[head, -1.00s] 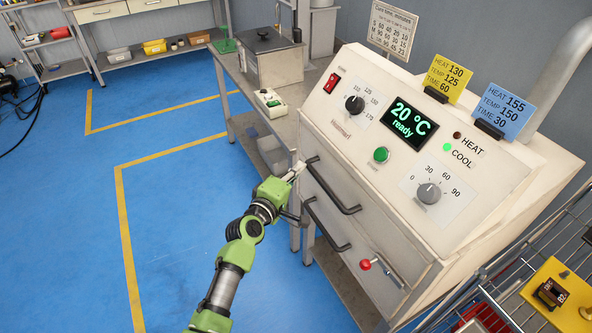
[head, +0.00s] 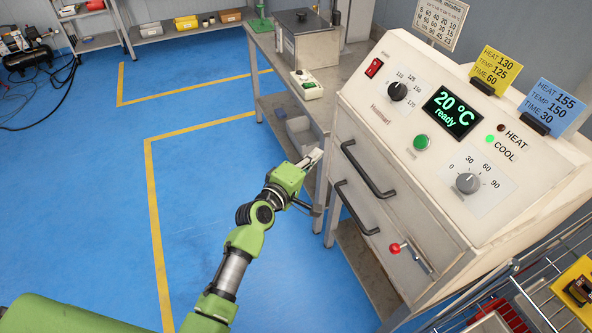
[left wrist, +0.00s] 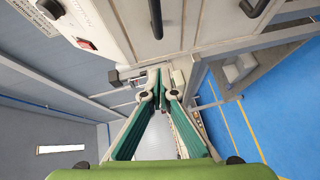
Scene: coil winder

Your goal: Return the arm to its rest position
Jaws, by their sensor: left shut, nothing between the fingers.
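My left arm comes in from the lower left of the head view, with green and grey links. My left gripper (head: 313,157) is shut and empty, beside the left edge of the heating machine (head: 345,130). In the left wrist view the green-padded fingers of the gripper (left wrist: 158,95) meet at the tips with nothing between them. The machine's upper drawer handle (head: 368,170) is to the right of the gripper, apart from it. Both drawers look closed. The display (head: 453,112) reads 20 °C ready. My right gripper is not in view.
A grey bench (head: 275,75) with a metal box (head: 306,40) stands behind the gripper. A red-knobbed lever (head: 396,248) sticks out of the machine's lower front. A wire rack (head: 520,290) is at the lower right. Blue floor (head: 80,220) lies open on the left.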

